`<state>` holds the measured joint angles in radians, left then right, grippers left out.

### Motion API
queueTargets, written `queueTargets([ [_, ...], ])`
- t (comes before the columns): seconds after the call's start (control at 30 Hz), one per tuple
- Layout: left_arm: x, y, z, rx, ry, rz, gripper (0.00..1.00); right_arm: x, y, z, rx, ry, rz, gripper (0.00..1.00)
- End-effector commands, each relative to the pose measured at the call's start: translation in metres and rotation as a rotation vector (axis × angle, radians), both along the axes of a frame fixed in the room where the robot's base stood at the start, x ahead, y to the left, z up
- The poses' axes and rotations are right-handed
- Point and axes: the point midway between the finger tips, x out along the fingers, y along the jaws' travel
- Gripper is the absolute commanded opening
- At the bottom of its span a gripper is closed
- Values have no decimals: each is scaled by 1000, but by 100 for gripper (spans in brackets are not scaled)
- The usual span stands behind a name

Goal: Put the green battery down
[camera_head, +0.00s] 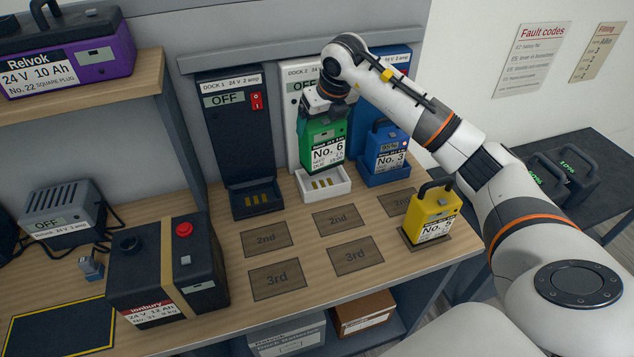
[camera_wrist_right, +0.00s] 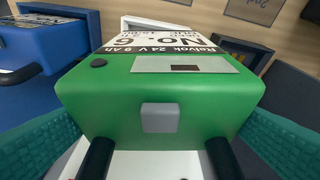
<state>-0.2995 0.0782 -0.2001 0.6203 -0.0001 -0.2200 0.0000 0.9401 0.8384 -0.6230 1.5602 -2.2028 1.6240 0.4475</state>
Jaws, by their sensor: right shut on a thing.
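The green battery (camera_head: 320,133), labelled No. 6, is upright in front of the white Dock 2 (camera_head: 293,95). My right gripper (camera_head: 325,98) is shut on its top. The gold contacts in the white dock's tray (camera_head: 323,184) show below the battery, so it appears held a little above the tray. In the right wrist view the green battery (camera_wrist_right: 160,110) fills the middle, and its label shows beyond the near green face. The handle is mostly hidden by the gripper. My left gripper is not in view.
A blue battery (camera_head: 385,148) stands in the blue dock at right. The black dock (camera_head: 232,130) at left is empty and reads OFF. A yellow battery (camera_head: 434,213) stands on the bench front right. Marked bench spots (camera_head: 278,279) in front are bare. A black battery (camera_head: 170,262) stands left.

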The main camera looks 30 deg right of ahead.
Motion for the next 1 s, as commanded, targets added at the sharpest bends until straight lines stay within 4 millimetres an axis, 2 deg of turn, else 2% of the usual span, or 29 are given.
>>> queueTargets([
  [0.13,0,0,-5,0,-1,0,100,6,-9,9,3,-9,-127,20],
  [0.23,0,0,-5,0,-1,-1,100,7,-12,7,2,-6,-168,20],
  [0.57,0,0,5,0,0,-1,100,7,-13,-41,3,-3,-177,20],
  [0.87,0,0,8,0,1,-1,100,7,-13,-60,3,-5,-176,20],
  [1.0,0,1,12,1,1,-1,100,7,-13,-77,3,-4,-177,20],
])
